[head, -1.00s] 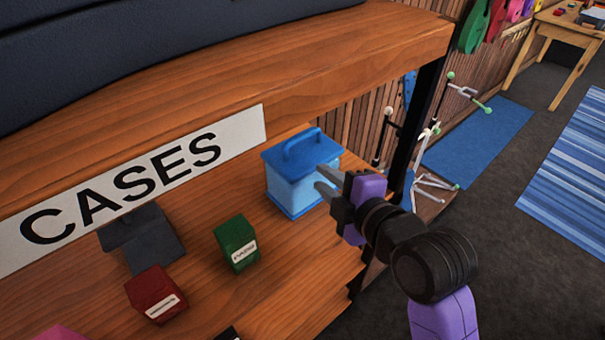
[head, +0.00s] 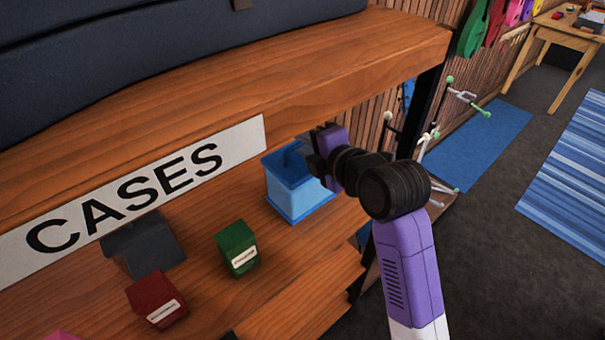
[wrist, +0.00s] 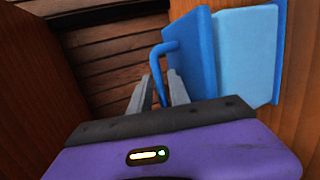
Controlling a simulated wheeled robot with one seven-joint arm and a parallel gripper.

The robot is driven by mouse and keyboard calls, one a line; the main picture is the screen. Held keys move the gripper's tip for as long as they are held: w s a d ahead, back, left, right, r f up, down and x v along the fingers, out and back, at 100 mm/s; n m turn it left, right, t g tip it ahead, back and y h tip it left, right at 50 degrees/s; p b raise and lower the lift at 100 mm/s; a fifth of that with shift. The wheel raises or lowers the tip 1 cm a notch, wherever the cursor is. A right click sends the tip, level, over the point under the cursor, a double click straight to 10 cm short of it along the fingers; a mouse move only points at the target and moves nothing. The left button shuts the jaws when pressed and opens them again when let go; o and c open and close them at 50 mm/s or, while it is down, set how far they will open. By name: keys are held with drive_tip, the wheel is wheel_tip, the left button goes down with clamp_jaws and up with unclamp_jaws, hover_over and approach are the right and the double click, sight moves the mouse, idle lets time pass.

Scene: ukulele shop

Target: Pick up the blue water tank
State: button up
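The blue water tank (head: 292,192) stands upright on the wooden shelf, with a darker blue lid and a light blue body. My gripper (head: 306,146) is over the right part of its lid and hides most of the handle in the head view. In the wrist view the tank (wrist: 248,55) lies at the upper right, and its looped handle (wrist: 160,66) reaches between the two grey fingers of my gripper (wrist: 160,78). The fingers are apart, with a gap showing beside the handle.
A green box (head: 236,247), a red box (head: 156,299) and a dark grey case (head: 146,246) stand on the same shelf to the left. An upper board with a CASES sign (head: 130,195) overhangs it. A black post (head: 416,110) stands at the right.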

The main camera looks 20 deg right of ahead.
drive_tip(key=shift+w+a+f, duration=0.1)
drive_tip(key=shift+w+f, duration=0.05)
drive_tip(key=shift+w, duration=0.25)
drive_tip(key=shift+c, duration=0.2)
clamp_jaws()
idle(0.9)
drive_tip(key=shift+r, duration=0.2)
